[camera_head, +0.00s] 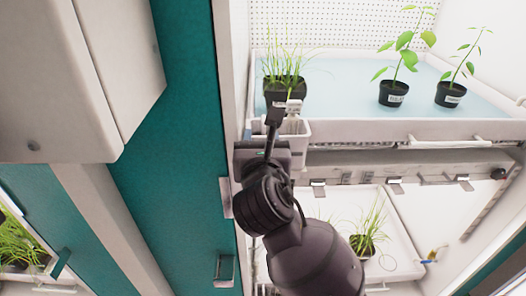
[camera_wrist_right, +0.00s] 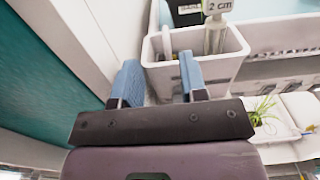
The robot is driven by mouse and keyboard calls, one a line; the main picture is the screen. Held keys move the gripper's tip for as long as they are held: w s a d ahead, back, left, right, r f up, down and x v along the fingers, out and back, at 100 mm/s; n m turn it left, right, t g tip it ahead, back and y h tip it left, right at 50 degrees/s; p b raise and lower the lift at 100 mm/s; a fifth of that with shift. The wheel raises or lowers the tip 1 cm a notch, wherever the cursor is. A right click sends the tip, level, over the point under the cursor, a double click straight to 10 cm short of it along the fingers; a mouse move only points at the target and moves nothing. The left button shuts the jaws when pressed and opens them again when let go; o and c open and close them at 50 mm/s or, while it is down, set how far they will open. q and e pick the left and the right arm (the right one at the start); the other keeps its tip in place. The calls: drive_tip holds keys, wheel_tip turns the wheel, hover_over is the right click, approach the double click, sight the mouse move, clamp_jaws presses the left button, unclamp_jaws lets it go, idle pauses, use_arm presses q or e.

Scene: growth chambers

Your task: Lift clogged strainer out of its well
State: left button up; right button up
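A white open-topped well (camera_head: 296,128) hangs at the front left corner of the upper tray. In the right wrist view the well (camera_wrist_right: 205,68) is just beyond my fingers. Inside it stand a pale rounded upright piece (camera_wrist_right: 166,42) and a grey post with a "2 cm" tag (camera_wrist_right: 217,8). I cannot tell which part is the strainer, and the well's bottom is hidden. My right gripper (camera_head: 274,113) is in front of the well. In the wrist view its blue-padded fingers (camera_wrist_right: 160,78) are apart with nothing held between them. My left gripper is out of view.
The upper tray (camera_head: 400,131) holds blue liquid and potted plants: a grassy pot (camera_head: 285,86) behind the well and two leafy pots (camera_head: 393,94) farther right. A lower tray (camera_head: 405,225) holds another grassy pot. A white chamber wall and teal panel (camera_head: 180,130) stand close on the left.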

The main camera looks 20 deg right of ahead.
drive_tip(key=shift+d+p+x, duration=0.15)
drive_tip(key=shift+p+x, duration=0.1)
drive_tip(key=shift+x, duration=1.3)
drive_tip(key=shift+d+p+x, duration=0.2)
drive_tip(key=shift+x, duration=1.35)
drive_tip(key=shift+s+f, duration=0.1)
drive_tip(key=shift+f, duration=0.05)
clamp_jaws()
